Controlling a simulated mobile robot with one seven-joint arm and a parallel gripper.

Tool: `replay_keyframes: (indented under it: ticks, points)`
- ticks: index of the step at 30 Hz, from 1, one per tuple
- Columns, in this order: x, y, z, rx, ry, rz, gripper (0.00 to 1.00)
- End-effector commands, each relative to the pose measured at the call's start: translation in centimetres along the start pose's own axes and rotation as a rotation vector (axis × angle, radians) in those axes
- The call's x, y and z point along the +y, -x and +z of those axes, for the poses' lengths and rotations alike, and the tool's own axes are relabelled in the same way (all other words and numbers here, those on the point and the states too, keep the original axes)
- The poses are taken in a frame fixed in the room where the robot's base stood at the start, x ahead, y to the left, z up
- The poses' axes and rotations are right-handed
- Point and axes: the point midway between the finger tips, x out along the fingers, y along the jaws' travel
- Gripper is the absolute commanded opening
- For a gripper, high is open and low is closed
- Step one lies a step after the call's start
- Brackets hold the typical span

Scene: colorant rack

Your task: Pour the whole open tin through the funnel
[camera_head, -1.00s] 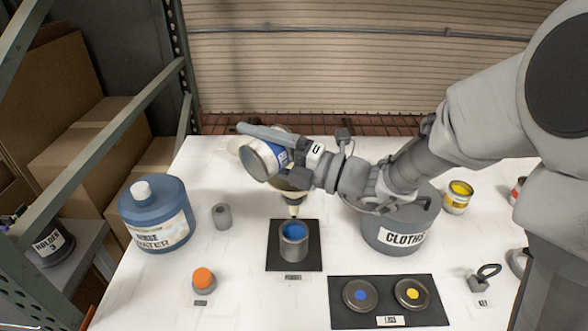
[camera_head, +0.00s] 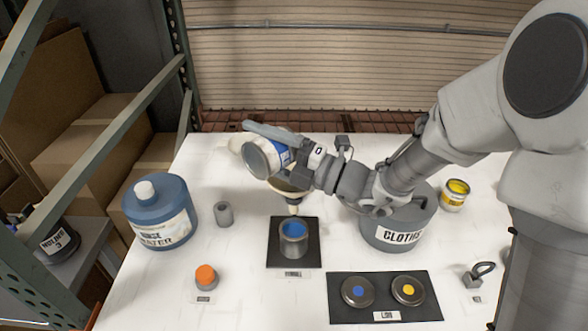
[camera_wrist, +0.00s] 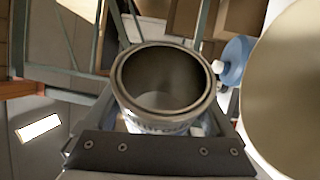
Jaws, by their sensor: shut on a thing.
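My gripper (camera_head: 291,160) is shut on a tin with a blue and white label (camera_head: 281,154), held tilted above the table. In the wrist view the tin (camera_wrist: 168,118) shows its open mouth and a bare-looking grey inside; no paint stream is visible. The cream funnel (camera_head: 293,196) is just below and behind the tin, partly hidden by it and my gripper. Its wide cream surface fills the right of the wrist view (camera_wrist: 290,90). The funnel's spout points down over a grey can (camera_head: 293,247) with blue paint in it, standing on a black mat (camera_head: 310,260).
A blue rinse water jug (camera_head: 160,212), a small grey cylinder (camera_head: 224,215) and an orange-topped piece (camera_head: 206,277) stand left. The CLOTHS tin (camera_head: 400,230) and a yellow paint tin (camera_head: 454,195) stand right. Two lids lie on the front mat (camera_head: 384,298).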

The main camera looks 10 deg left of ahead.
Motion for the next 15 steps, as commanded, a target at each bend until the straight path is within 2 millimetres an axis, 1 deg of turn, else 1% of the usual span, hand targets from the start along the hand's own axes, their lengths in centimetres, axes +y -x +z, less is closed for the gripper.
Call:
replay_keyframes:
  ticks: [15]
  points:
    - [0.43,0.08,0.32,-0.011,-0.067,0.027,0.16]
